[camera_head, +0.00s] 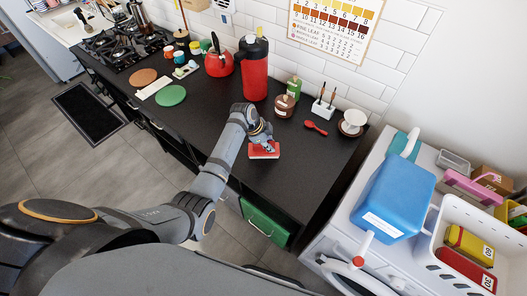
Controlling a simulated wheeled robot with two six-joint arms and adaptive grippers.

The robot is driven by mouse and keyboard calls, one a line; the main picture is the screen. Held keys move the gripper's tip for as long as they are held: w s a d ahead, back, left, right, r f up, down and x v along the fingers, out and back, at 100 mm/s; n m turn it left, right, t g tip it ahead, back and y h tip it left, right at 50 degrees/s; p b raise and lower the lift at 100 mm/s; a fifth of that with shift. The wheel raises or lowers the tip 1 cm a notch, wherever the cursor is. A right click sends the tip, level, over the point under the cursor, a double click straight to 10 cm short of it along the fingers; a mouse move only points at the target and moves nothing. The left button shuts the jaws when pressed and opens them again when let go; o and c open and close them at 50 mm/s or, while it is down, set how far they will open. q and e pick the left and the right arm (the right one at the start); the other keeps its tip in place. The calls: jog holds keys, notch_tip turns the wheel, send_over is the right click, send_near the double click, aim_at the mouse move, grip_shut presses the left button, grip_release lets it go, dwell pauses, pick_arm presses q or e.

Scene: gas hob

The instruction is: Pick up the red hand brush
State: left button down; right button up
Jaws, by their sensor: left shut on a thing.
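The red hand brush (257,154) is on or just above the black counter, near the middle of the picture, with a pale strip along its lower edge. My left gripper (264,144) comes down over it from above and is shut on it. The fingers hide part of the brush's top. I cannot tell whether the brush touches the counter. My right gripper is not in view.
A red spoon-shaped thing (316,127) lies behind and right of the brush. A brown jar (284,106), a tall red flask (253,72) and a red kettle (218,64) stand farther back. A blue jug (396,198) is at right. The counter around the brush is clear.

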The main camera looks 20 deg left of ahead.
aim_at(272, 142)
pick_arm(q)
jog(key=shift+f, duration=0.1)
jog(key=shift+r, duration=0.25)
notch_tip(272, 142, up, 3)
jog(key=shift+s+a+f+b, duration=0.1)
jog(key=shift+b, duration=0.65)
jog(key=s+r+b, duration=0.2)
jog(key=s+r, duration=0.7)
jog(key=s, duration=0.4)
jog(key=shift+s+a+r, duration=0.4)
jog(key=shift+a, duration=0.05)
